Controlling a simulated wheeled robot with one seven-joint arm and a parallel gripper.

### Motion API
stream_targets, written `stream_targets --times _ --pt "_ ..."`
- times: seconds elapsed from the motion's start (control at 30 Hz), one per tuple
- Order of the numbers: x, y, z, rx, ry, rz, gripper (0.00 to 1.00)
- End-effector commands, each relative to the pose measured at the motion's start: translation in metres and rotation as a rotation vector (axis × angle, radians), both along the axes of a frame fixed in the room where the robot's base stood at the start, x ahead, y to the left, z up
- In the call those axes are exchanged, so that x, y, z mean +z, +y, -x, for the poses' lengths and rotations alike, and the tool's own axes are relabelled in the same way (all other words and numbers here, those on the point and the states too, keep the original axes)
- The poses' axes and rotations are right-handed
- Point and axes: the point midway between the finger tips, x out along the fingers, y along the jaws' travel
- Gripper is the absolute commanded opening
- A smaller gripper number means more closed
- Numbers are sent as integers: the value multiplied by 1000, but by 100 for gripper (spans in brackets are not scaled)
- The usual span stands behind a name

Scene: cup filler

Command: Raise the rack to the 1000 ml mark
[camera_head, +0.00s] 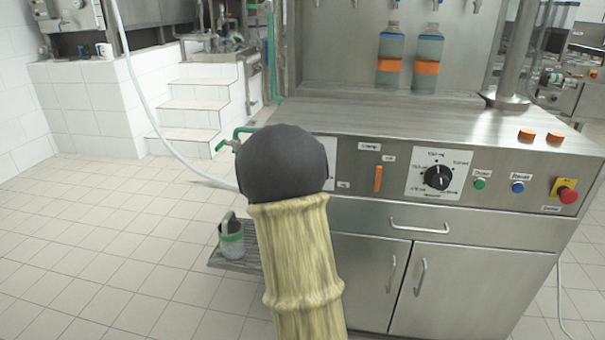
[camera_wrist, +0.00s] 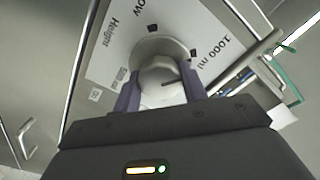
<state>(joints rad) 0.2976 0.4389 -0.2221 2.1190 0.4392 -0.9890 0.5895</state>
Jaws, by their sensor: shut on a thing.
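In the wrist view the two purple fingers of my gripper (camera_wrist: 160,92) are shut on a pale round knob (camera_wrist: 160,48). The knob sits on a white dial plate (camera_wrist: 120,50) printed "Height", with "1000 ml" (camera_wrist: 226,52) to the right of the knob and a word ending in "ow" above it. Dark marks surround the knob; I cannot tell which one it points to. In the head view my arm hides the gripper and this knob; only the right edge of the plate shows. I cannot make out the rack for certain.
The steel panel has an orange switch (camera_head: 378,179), a black knob (camera_head: 438,177), green (camera_head: 479,184) and blue (camera_head: 517,187) buttons and a red emergency stop (camera_head: 567,195). Two bottles (camera_head: 389,57) (camera_head: 427,60) stand above. A drawer handle (camera_head: 420,226) juts out below.

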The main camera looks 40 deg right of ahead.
Motion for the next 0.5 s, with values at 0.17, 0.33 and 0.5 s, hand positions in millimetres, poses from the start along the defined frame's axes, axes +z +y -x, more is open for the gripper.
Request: stream_targets --times 0.17,0.33,0.5 --pt "-2 1 0 3 5 -3 20" --pt "-1 1 0 2 4 -1 64" --pt "-1 0 0 1 3 0 64"
